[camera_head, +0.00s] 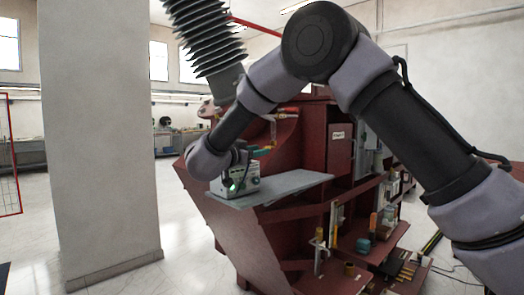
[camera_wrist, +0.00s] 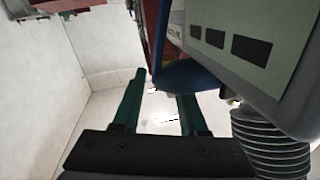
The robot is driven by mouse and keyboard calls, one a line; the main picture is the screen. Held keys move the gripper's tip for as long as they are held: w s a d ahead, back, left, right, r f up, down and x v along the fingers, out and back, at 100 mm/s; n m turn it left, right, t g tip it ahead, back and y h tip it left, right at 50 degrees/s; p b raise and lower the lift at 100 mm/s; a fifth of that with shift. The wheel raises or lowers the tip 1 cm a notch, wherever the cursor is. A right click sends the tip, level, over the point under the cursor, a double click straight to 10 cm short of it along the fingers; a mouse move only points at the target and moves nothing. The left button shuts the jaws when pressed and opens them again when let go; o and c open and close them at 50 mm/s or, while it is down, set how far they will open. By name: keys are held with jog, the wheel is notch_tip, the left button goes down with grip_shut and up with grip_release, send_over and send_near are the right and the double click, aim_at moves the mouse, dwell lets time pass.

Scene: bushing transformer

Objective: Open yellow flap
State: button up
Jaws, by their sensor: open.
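In the head view a bit of green finger (camera_head: 246,148) shows close to the yellow piece; contact cannot be told. No yellow flap shows in the wrist view.
A grey instrument box (camera_head: 243,183) with a green light stands on a grey shelf (camera_head: 290,186) under my wrist. The dark red cabinet (camera_head: 232,235) holds several small parts. A pillar (camera_head: 100,130) stands left. In the wrist view, a blue rounded part (camera_wrist: 190,76) is close to the right finger.

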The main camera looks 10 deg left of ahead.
jog(key=v, duration=0.8)
jog(key=shift+s, duration=0.15)
